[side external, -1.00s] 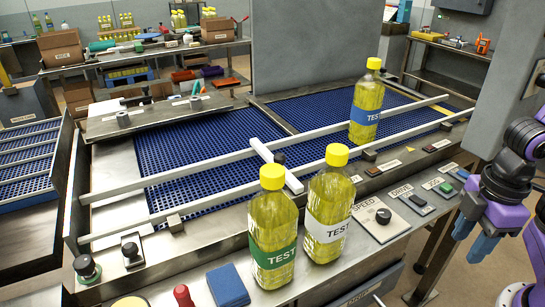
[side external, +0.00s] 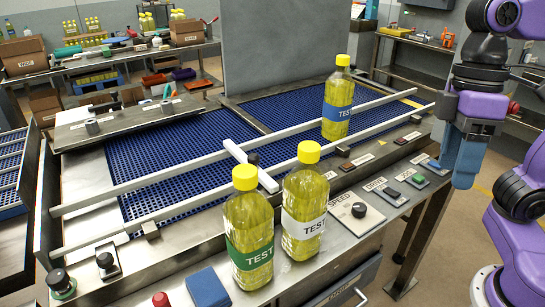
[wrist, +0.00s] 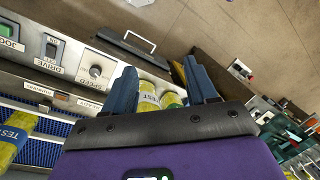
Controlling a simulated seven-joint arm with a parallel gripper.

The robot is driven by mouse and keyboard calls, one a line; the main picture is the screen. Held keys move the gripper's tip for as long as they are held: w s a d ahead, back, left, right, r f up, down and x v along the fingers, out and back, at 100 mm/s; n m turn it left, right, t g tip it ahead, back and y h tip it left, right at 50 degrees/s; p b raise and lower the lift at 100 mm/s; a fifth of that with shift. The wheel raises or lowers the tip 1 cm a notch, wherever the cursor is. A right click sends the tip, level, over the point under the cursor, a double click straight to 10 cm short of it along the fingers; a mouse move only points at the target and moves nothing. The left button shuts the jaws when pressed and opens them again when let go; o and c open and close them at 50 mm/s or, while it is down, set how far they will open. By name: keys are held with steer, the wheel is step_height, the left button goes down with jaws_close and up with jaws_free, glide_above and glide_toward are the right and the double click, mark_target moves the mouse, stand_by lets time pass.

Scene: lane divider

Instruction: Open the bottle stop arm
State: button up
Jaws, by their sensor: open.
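The bottle stop arm, a white bar (side external: 249,166) with a black knob, lies across the near guide rail in the side view. A blue-label bottle (side external: 338,97) stands upright between the rails, to the right of the bar and apart from it. My gripper (side external: 460,180) is open and empty, with blue fingers pointing down, beyond the right end of the control panel and well away from the bar. In the wrist view my gripper (wrist: 160,66) shows its two fingers apart, with yellow bottles in the background between them. The bar cannot be made out there.
A green-label bottle (side external: 249,228) and a white-label bottle (side external: 304,205) stand on the front ledge, near the bar. The panel has a speed knob (side external: 359,210) and switches. A grey upright panel (side external: 285,45) stands behind the blue conveyor (side external: 180,163).

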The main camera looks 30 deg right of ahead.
steer(key=w+a+m+y, duration=0.2)
steer(key=w+m+y, duration=0.3)
steer(key=w+m, duration=0.6)
steer(key=w+a+m+y, duration=0.2)
steer(key=w+m+y, duration=0.2)
steer(key=w+m, duration=0.75)
steer(key=w+d+m+t+y, duration=0.3)
steer(key=w+d+m+t, duration=0.35)
steer(key=w, duration=0.65)
steer(key=g, duration=0.1)
glide_toward(253, 154)
steer(key=shift+m+g, duration=0.25)
steer(key=shift+m, duration=0.05)
steer(key=x, duration=1)
steer(key=shift+f, duration=0.35)
jaws_close()
